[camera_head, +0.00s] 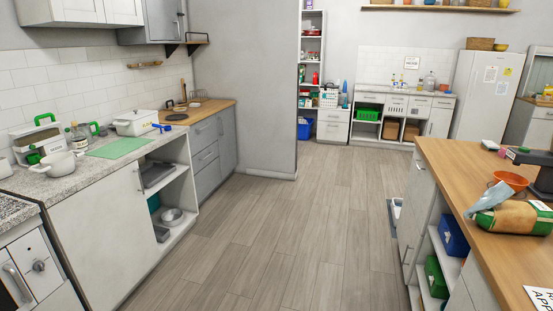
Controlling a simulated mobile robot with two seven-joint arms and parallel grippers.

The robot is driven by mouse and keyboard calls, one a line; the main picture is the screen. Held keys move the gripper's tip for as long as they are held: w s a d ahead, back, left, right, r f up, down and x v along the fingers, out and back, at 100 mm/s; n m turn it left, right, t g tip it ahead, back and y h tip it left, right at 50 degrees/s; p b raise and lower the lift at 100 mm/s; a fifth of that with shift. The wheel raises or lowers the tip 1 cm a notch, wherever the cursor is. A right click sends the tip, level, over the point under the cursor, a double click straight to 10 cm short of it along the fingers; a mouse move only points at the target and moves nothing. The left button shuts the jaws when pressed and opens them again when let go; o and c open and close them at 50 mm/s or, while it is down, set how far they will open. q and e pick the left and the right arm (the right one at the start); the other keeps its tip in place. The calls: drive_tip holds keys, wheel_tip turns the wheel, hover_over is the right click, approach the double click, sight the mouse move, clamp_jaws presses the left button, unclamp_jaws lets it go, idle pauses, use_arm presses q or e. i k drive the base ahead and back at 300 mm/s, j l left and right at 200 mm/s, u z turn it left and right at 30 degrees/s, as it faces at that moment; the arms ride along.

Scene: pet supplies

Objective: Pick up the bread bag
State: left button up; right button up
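A brown paper-like bag with green ends (512,218) lies on its side on the wooden counter at the right. Its left end is a crumpled, pale grey-blue part, and a white label shows at its right. It could be the bread bag, but I cannot read any print on it. Neither of my grippers shows in the head view.
An orange bowl (509,181) and a dark device (533,158) stand behind the bag on the wooden counter (455,170). A white printed card (540,298) lies at the counter's near edge. The wooden floor (300,220) between the counters is clear.

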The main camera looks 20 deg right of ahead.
sight(532, 217)
drive_tip(key=i+l+z, duration=0.1)
drive_tip(key=i+z, duration=0.15)
drive_tip(key=z, duration=0.15)
drive_tip(key=i+z, duration=0.4)
drive_tip(key=i+j+z, duration=0.1)
drive_tip(key=z, duration=0.3)
drive_tip(key=i+z, duration=0.2)
drive_tip(key=z, duration=0.25)
drive_tip(key=i+z, duration=0.25)
drive_tip(key=z, duration=0.2)
drive_tip(key=i+j+z, duration=0.15)
drive_tip(key=z, duration=0.3)
